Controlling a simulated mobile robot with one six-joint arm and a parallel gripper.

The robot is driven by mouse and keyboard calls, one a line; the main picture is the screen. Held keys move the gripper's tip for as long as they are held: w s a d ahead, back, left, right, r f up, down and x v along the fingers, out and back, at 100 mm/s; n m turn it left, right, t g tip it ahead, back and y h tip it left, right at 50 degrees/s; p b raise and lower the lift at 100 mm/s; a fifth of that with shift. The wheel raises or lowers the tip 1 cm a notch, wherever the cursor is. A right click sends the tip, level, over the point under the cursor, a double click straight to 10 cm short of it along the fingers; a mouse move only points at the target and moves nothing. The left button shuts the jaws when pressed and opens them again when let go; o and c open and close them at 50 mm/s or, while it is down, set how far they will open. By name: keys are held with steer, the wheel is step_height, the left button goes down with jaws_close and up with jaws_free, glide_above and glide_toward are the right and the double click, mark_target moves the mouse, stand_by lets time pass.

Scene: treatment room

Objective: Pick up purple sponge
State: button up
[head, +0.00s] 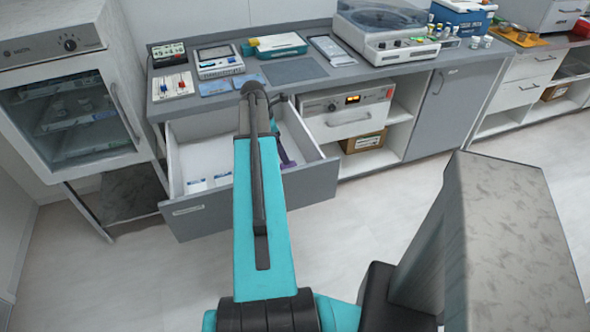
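An open grey drawer (188,206) stands out from the cabinet under the counter. A small purple thing (288,164), likely the purple sponge, shows inside it toward the right side. My teal and black arm reaches over the drawer and hides its middle. The dark end of my arm, my gripper (282,153), points down into the drawer right at the purple thing. The view is too small to tell whether the fingers are open or shut, or whether they touch it.
White packets with blue marks (196,186) lie in the drawer's left part. The counter (330,75) above holds instruments and a centrifuge-like machine (386,25). A glass-door cabinet (75,110) stands close on the left. The floor (130,270) in front is clear.

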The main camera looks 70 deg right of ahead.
steer(key=shift+w+a, duration=0.1)
steer(key=shift+w, duration=0.1)
steer(key=shift+p+x, duration=0.65)
steer(key=shift+x, duration=3.6)
steer(key=shift+f, duration=0.15)
steer(key=shift+p+x, duration=0.9)
steer(key=shift+x, duration=1.6)
steer(key=c, duration=1.1)
